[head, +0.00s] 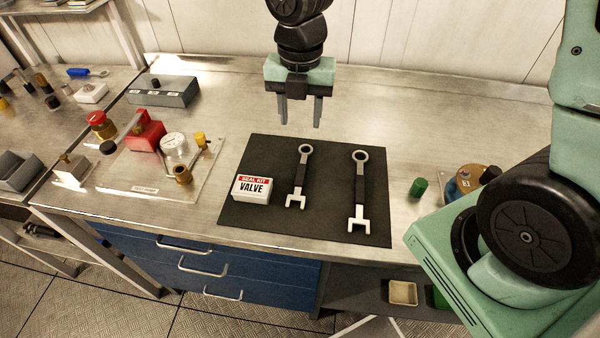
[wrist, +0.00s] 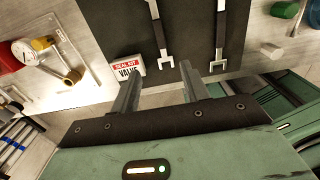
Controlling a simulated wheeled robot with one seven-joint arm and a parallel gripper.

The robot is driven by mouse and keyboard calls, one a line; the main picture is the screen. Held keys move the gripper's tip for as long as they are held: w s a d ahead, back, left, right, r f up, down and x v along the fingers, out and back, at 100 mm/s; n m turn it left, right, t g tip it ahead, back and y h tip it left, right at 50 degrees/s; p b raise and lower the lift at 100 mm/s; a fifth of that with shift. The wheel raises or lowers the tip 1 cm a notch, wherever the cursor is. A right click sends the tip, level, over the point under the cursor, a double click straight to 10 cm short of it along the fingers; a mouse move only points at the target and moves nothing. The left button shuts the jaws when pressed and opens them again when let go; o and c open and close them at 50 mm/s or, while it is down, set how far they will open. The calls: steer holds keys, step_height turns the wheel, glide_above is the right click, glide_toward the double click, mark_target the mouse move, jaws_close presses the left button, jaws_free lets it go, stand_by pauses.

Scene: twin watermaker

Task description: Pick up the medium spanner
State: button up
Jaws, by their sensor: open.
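Two spanners with pale metal ends and dark grips lie on a dark mat (head: 235,220). The left spanner (head: 300,174) is a little shorter than the right spanner (head: 359,187); I cannot tell which one counts as medium. Each has its ring end at the back and its open jaw towards the front. Both show partly in the wrist view, the left one (wrist: 160,34) and the right one (wrist: 220,32). My gripper (head: 300,124) is open and empty, pointing down above the bench, in the picture just behind the left spanner's ring end.
A seal kit box (head: 251,189) sits on the mat left of the left spanner. A test board (head: 125,183) with a gauge and valves stands further left. A green cylinder (head: 418,187) stands right of the mat. The bench behind the mat is clear.

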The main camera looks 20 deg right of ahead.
glide_above(300, 176)
step_height(300, 176, down, 11)
steer(key=shift+f+p, duration=0.2)
steer(key=shift+p, duration=0.2)
steer(key=shift+f+p, duration=0.9)
steer(key=shift+f, duration=1.8)
jaws_close()
